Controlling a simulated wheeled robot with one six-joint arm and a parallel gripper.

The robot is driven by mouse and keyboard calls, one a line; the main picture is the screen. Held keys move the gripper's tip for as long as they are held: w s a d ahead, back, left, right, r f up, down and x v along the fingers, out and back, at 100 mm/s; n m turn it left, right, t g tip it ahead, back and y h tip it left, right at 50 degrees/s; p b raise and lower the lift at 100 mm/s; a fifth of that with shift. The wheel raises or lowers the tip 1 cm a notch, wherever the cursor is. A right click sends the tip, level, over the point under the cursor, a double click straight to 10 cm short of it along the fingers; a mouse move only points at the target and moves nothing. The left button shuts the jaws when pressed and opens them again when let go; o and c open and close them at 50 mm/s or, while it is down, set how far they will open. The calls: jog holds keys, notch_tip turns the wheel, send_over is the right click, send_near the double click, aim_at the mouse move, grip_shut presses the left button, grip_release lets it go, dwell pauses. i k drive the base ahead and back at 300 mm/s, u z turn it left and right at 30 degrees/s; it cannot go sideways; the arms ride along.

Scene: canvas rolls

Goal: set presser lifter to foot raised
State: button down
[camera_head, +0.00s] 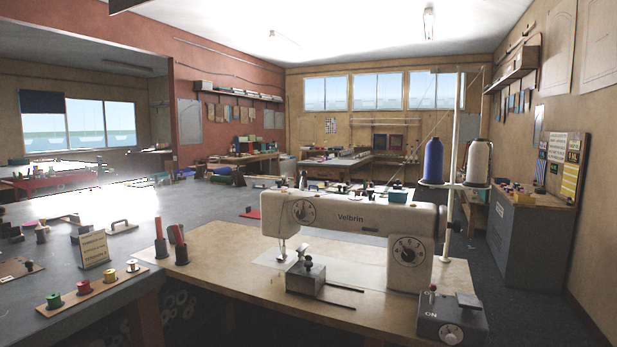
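A cream sewing machine (350,225) marked "Velbrin" stands on a wooden table (215,262). It has a dial (302,212) at its left head and another dial (407,250) on its right pillar. The needle and presser foot area (283,250) is under the left head. The presser lifter is too small to make out, and I cannot tell whether the foot is up or down. My gripper is not in view.
A metal guide block (305,278) with rods sits in front of the machine. A dark control box (452,318) marked "ON" stands at the front right. A thread stand holds a blue spool (433,161) and a white spool (478,162). A grey table (60,235) with spools and tools is at left.

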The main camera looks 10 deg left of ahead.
aim_at(303, 172)
jog(key=u, duration=0.7)
jog(key=i, duration=0.85)
jog(key=u, duration=0.7)
jog(key=i, duration=0.8)
jog(key=z, duration=0.65)
jog(key=i, duration=0.7)
jog(key=z, duration=0.5)
